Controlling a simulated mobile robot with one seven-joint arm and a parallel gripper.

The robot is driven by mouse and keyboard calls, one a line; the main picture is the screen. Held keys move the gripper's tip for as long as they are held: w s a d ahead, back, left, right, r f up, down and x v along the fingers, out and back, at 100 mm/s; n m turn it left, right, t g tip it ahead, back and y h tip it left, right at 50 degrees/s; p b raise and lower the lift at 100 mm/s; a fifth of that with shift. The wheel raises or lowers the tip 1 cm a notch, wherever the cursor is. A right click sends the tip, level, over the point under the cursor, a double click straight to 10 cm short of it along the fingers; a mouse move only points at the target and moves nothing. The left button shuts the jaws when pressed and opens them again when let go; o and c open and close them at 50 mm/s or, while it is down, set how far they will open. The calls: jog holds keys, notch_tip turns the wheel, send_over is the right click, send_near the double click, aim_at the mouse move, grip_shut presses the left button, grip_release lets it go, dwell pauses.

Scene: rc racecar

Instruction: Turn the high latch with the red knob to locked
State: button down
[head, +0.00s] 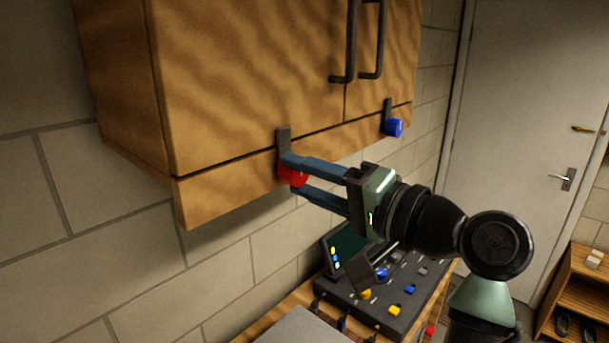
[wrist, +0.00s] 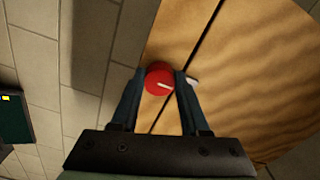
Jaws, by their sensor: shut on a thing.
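The red knob (head: 293,176) is on the lower front edge of the wooden wall cabinet. Its dark latch bar (head: 283,139) points up across the seam between door and bottom rail in the head view. My gripper (head: 288,176) is shut on the red knob, one finger above and one below. In the wrist view the red knob (wrist: 160,77) sits between my two blue fingers (wrist: 158,84), with a white line on its face. A small light piece of the bar shows beside the right finger; the rest is hidden.
A second latch with a blue knob (head: 394,128) is to the right on the same cabinet (head: 240,80). Black door handles (head: 345,45) hang above. A dark control panel (head: 385,285) with coloured buttons stands below my arm. Brick wall is at left, a white door (head: 540,110) at right.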

jog(key=shift+c, duration=2)
grip_release()
jog(key=shift+d, duration=0.1)
jog(key=shift+s+d+f+b, duration=0.1)
jog(key=shift+s+d+b, duration=0.15)
jog(key=shift+b, duration=0.1)
jog(key=b+v, duration=0.5)
jog(key=v, duration=0.7)
jog(key=shift+r, duration=0.2)
